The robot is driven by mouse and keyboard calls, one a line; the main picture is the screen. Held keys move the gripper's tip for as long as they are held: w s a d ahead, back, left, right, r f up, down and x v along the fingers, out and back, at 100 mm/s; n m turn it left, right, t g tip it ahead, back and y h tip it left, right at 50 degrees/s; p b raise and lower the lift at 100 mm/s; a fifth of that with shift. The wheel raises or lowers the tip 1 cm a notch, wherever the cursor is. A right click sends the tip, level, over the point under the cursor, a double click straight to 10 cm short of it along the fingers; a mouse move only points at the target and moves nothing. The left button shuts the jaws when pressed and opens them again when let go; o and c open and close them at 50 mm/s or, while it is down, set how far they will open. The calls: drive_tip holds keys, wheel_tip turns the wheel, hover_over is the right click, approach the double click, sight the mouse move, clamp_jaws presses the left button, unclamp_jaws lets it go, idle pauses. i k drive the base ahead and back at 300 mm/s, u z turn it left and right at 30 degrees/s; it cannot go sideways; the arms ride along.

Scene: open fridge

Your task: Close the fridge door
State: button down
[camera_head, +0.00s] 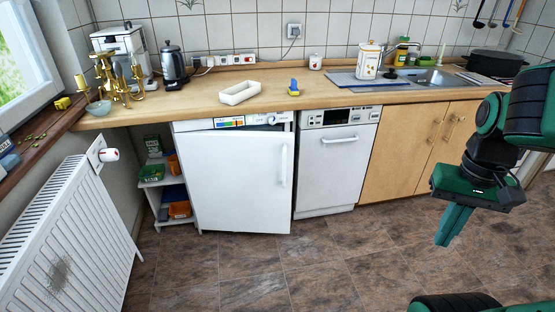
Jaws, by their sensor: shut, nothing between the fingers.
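The fridge (202,125) is a white under-counter unit at centre left. Its white door (235,180) covers nearly the whole front, with a vertical handle (284,166) near the right edge. The door's lower right corner sits a little forward of the neighbouring appliance, so it looks slightly ajar; the size of any gap is hard to tell. The fridge's inside is hidden. My gripper (447,240) is at the right, green fingers together and pointing down, empty. It is well to the right of the door and apart from it.
A white dishwasher (330,168) stands right of the fridge, then wooden cabinets (408,148). A small shelf (150,180) is on the left, and a radiator (75,235) stands at the front left. The tiled floor (310,265) before the fridge is clear.

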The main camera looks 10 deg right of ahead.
sight(237, 182)
drive_tip(key=u, duration=0.05)
drive_tip(key=i, duration=1)
drive_tip(key=z, duration=0.05)
